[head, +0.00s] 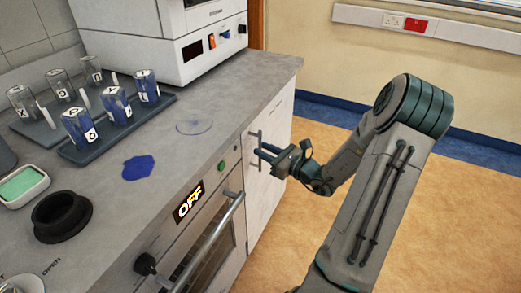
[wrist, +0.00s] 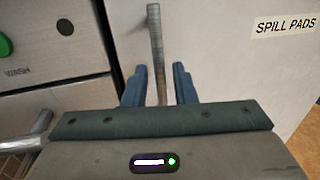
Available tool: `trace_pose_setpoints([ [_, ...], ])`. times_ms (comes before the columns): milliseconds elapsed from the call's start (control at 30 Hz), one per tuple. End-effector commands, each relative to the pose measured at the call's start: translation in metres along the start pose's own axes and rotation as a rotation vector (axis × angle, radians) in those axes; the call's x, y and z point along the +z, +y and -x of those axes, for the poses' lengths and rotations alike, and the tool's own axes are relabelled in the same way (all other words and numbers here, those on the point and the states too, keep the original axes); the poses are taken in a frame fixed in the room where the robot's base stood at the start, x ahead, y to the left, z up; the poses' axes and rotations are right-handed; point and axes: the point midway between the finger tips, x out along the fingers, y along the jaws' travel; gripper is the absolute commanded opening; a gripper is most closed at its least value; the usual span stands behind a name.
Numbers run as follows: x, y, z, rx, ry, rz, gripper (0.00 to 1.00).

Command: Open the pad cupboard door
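The pad cupboard door (head: 262,199) is a pale panel below the counter, right of the oven-like appliance, and it looks closed. In the wrist view the door (wrist: 225,50) bears a "SPILL PADS" label (wrist: 286,27). Its handle (wrist: 156,42) is a grey vertical bar near the door's left edge. My gripper (wrist: 160,84) is open, with one blue finger on each side of the bar and a visible gap to each.
The appliance with an "OFF" display (head: 188,202) and a bar handle (head: 212,240) stands left of the door. The counter (head: 215,85) above holds trays of labelled beakers (head: 117,105), a blue patch (head: 138,167) and a clear dish (head: 194,127). The floor (head: 310,225) right of the door is clear.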

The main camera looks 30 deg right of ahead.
Motion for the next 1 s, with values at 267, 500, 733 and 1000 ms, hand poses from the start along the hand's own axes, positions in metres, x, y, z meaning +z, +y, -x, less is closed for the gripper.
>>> trace_pose_setpoints([
  [267, 0.0, 0.0, -0.021, 0.001, 0.0, 0.0, 0.25],
  [500, 0.0, 0.0, -0.021, 0.0, 0.0, 0.0, 0.25],
  [733, 0.0, 0.0, -0.021, 0.0, 0.0, 0.0, 0.0],
  [1000, 0.001, -0.001, -0.015, 0.026, 0.001, 0.0, 0.0],
])
